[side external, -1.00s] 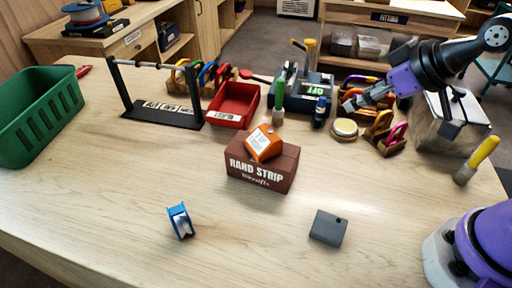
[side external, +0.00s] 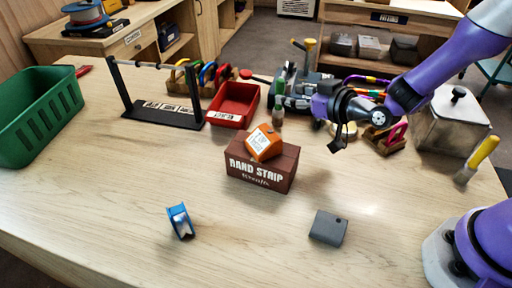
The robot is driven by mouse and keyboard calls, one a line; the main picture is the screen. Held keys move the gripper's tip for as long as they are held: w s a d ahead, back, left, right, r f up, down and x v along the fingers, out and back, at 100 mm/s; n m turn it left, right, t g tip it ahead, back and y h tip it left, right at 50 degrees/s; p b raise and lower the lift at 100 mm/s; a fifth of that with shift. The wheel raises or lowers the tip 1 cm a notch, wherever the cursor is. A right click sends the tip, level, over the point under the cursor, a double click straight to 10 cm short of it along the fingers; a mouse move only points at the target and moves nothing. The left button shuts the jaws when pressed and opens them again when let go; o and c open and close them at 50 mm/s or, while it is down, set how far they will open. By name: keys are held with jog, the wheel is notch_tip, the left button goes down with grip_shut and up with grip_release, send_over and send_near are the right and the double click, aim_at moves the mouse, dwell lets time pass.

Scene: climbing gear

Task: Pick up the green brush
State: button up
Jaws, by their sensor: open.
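The green brush (side external: 279,106) stands upright at the back middle of the table, green at the top and paler at the bottom. It is just right of the red bin (side external: 234,104) and in front of a dark grey machine. My gripper (side external: 334,138) is open and hangs above the table to the right of the brush, apart from it. Its fingers point downward and nothing shows between them. The arm and gripper hide part of the machine and the things behind them.
A brown box (side external: 262,168) with an orange box (side external: 264,143) on top stands in front of the brush. Pink and other carabiners on a wooden rack (side external: 385,140) stand right of my gripper. A yellow-handled tool (side external: 480,157) is at far right. The front table is mostly clear.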

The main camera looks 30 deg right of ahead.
aim_at(283, 92)
jog(key=x, duration=0.5)
jog(key=shift+w+d, duration=0.1)
grip_shut()
